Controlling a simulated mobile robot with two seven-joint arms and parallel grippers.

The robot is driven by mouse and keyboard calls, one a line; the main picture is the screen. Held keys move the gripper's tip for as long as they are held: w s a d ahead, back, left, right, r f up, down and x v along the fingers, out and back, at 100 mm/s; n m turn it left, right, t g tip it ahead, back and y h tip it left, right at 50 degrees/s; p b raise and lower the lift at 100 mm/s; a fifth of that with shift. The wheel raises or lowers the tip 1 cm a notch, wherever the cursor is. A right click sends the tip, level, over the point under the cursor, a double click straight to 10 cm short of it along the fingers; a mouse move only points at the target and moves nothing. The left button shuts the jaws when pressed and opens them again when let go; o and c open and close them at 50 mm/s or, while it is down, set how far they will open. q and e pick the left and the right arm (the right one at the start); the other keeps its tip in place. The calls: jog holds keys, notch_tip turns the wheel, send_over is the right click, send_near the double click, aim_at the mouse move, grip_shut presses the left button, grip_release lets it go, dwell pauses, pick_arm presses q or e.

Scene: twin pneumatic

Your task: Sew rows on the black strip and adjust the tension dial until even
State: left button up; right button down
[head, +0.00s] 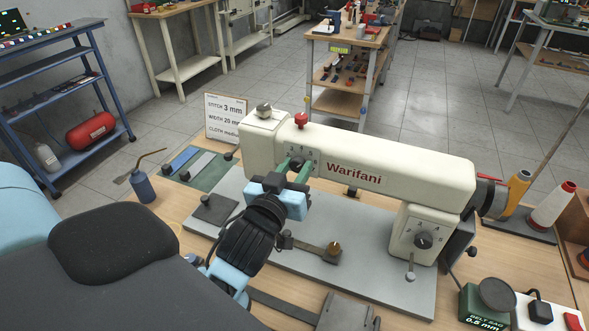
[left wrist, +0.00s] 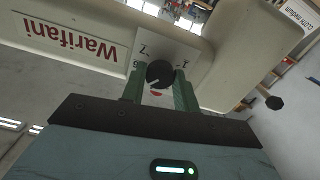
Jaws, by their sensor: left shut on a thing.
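The cream Warifani sewing machine (head: 380,174) stands on a grey bed plate (head: 380,285). My left gripper (head: 297,168) is at the head end of the machine. Its green fingers are shut on the black tension dial (left wrist: 160,73), one on each side. The dial has a pale pointer line and sits on a numbered white plate (left wrist: 163,48). My left gripper and wrist hide the needle area in the head view. A dark strip (head: 285,305) lies at the front of the table; I cannot tell if it is the black strip. My right gripper is not in view.
A card (head: 226,117) reads stitch 3 mm, width 25 mm, cloth medium. A blue bottle (head: 143,188) stands at left, near a green mat (head: 215,181) with blue and grey strips.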

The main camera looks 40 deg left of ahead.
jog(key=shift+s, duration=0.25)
pick_arm(q)
jog(key=shift+r, duration=0.1)
jog(key=m+p, duration=0.3)
jog(key=m, duration=0.2)
jog(key=shift+r, duration=0.15)
jog(key=shift+m+p, duration=0.75)
jog(key=shift+m, duration=0.35)
jog(key=shift+f+m, duration=0.2)
jog(key=shift+m, duration=0.1)
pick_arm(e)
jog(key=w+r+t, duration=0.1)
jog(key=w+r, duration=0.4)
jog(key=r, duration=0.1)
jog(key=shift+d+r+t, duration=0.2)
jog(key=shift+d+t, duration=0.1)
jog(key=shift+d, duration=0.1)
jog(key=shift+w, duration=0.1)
pick_arm(q)
jog(key=shift+f, duration=0.1)
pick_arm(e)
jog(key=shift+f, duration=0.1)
